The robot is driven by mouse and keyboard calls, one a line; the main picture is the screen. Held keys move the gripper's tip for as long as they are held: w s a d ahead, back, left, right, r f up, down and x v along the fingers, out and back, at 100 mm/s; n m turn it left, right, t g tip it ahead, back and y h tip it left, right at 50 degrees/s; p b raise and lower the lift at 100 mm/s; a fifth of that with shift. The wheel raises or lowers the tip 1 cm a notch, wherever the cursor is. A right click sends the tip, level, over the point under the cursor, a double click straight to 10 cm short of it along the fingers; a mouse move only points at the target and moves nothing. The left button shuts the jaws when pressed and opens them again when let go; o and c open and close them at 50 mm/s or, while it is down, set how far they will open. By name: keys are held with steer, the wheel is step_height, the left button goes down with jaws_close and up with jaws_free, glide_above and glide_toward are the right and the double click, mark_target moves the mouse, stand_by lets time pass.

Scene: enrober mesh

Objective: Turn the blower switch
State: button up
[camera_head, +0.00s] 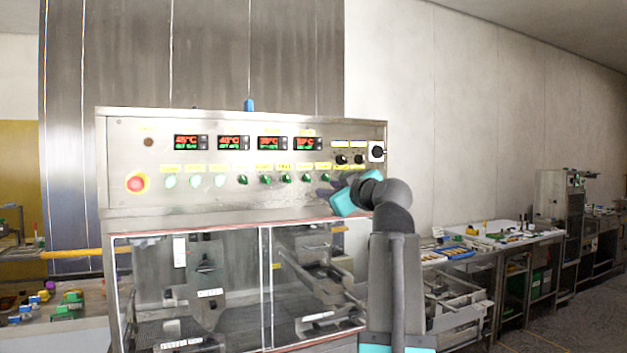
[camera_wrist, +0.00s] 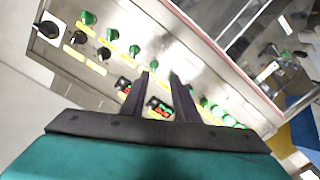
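A row of green switches (camera_head: 265,180) runs along the machine's steel control panel (camera_head: 250,200). The labels are too small to read, so I cannot tell which switch is the blower's. My gripper (camera_head: 334,189) is at the right end of this row, close to the panel, and hides part of it. In the wrist view my gripper (camera_wrist: 161,74) has its two dark fingers apart, with nothing held. One green switch (camera_wrist: 155,66) shows between the fingertips; I cannot tell whether they touch it. More green switches (camera_wrist: 112,34) show up and to the left.
The panel also carries a red emergency stop (camera_head: 136,183), pale lit buttons (camera_head: 195,181), red-green temperature displays (camera_head: 233,142), two black knobs (camera_head: 341,159) and a black rotary switch (camera_head: 377,151). Glass doors (camera_head: 190,290) lie below. A cluttered bench (camera_head: 500,242) stands at the right.

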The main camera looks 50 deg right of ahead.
mark_target(309, 178)
steer(key=shift+s+a+r, duration=0.1)
steer(key=shift+s+r, duration=0.5)
steer(key=shift+r, duration=0.35)
steer(key=shift+w, duration=0.1)
steer(key=p+x, duration=0.3)
steer(key=x, duration=0.9)
steer(key=shift+r, duration=0.15)
steer(key=shift+p+x, duration=0.4)
steer(key=shift+x, duration=0.5)
steer(key=shift+c, duration=0.3)
